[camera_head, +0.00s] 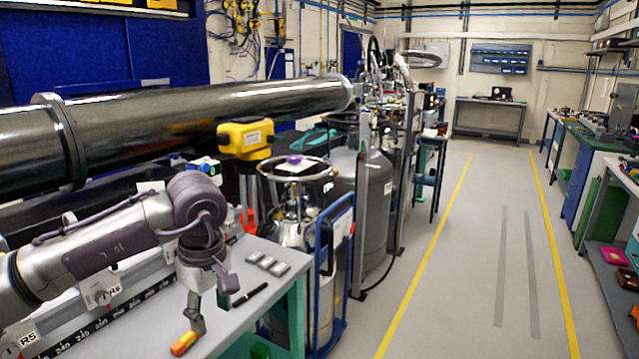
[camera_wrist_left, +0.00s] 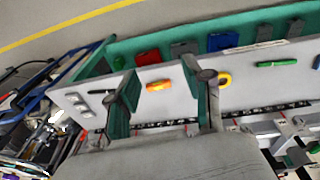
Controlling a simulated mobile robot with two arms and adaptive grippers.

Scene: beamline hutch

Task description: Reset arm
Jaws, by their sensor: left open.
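My left arm comes in from the left in the head view, and its left gripper (camera_head: 208,308) points down over the grey bench top (camera_head: 135,325). In the left wrist view the two fingers of the left gripper (camera_wrist_left: 158,70) stand wide apart with nothing held between them. An orange block-like object (camera_head: 184,343) lies on the bench by the fingertips; in the wrist view the orange object (camera_wrist_left: 158,86) shows between the fingers, apparently on the bench top. Whether a finger touches it I cannot tell. My right gripper is in neither view.
A black marker (camera_head: 250,294) and several small grey pieces (camera_head: 267,262) lie on the bench. A yellow ring (camera_wrist_left: 225,79) and green marker (camera_wrist_left: 277,63) lie further along. A large steel pipe (camera_head: 200,115) runs above. A blue cart (camera_head: 332,275) stands beside the bench; the aisle floor (camera_head: 470,270) is clear.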

